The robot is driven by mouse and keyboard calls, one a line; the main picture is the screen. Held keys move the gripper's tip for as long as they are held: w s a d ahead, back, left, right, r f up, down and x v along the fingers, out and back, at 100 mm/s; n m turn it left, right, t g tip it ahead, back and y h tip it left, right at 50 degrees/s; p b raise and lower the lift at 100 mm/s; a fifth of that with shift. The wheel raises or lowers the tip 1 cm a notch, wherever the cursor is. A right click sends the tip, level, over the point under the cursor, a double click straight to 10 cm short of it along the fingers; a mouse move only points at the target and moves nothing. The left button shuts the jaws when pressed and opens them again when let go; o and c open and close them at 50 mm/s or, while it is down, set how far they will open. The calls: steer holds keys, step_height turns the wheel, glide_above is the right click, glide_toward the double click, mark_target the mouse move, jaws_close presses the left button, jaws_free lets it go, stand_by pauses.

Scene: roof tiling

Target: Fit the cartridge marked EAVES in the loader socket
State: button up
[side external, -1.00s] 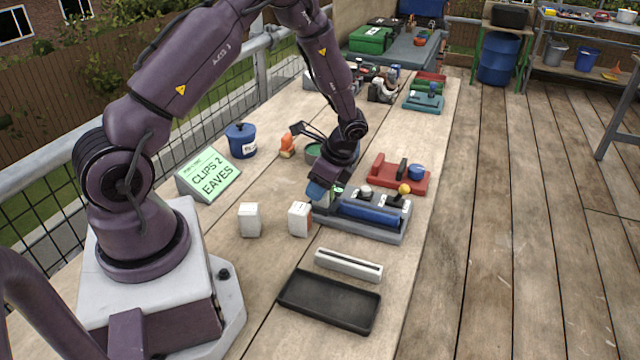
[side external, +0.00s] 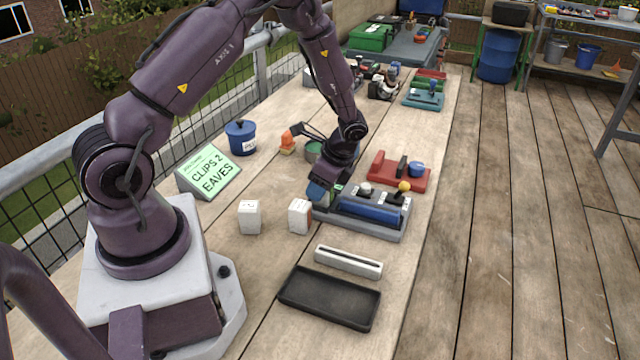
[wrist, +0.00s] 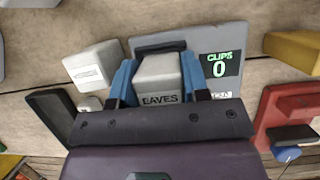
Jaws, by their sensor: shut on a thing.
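My gripper (wrist: 158,84) is shut on a pale grey cartridge marked EAVES (wrist: 160,97), its blue fingers on either side. In the side view, my gripper (side external: 320,192) is low at the left end of the grey loader (side external: 372,232). The held cartridge is mostly hidden there by the fingers. In the wrist view, the loader's grey body (wrist: 185,40) lies just beyond the cartridge, and its display (wrist: 219,67) reads CLIPS 0. The socket is hidden by the gripper and cartridge, so I cannot tell how deep the cartridge sits.
Two white blocks (side external: 250,217) (side external: 299,216) stand left of the loader. A slotted white bar (side external: 348,262) and black tray (side external: 328,298) lie in front. A red fixture (side external: 398,172) is behind. A sign (side external: 209,172) reads CLIPS 2 EAVES. A blue pot (side external: 241,138) stands behind it.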

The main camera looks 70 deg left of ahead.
steer(key=shift+f, duration=0.1)
stand_by(0.3)
steer(key=o, duration=1)
steer(key=shift+r, duration=3.55)
